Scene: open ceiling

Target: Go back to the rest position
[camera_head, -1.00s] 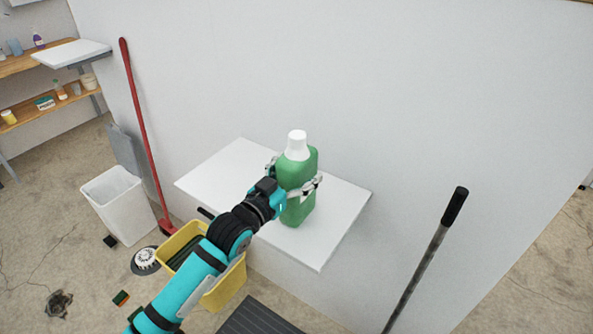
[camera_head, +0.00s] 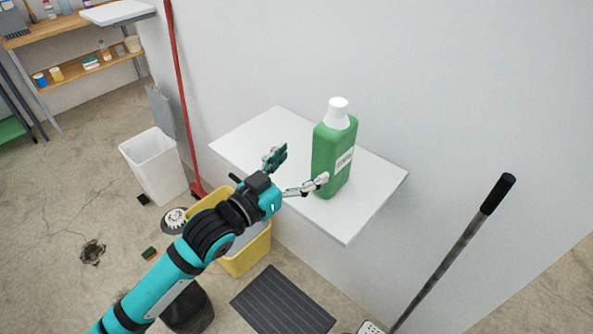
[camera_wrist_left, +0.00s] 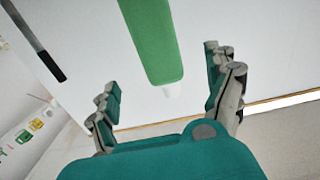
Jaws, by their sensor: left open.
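My left gripper (camera_head: 298,172) is open and empty in the head view, over the front left part of a white wall shelf. It also shows in the left wrist view (camera_wrist_left: 168,92), with its two fingers spread wide. A green bottle (camera_head: 334,155) with a white cap stands upright on the white shelf (camera_head: 245,143), just to the right of the gripper. The bottle also appears beyond the fingers in the left wrist view (camera_wrist_left: 153,40). One finger is near the bottle's lower side; I cannot tell if they touch. My right gripper is not in view.
A yellow bucket (camera_head: 247,256) stands below my arm. A white bin (camera_head: 155,166) and a red-handled tool (camera_head: 181,90) are at the left. A black-handled pole (camera_head: 455,250) rises at the right. A dark ribbed mat (camera_head: 283,300) lies on the floor. Wooden shelves (camera_head: 75,73) stand far left.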

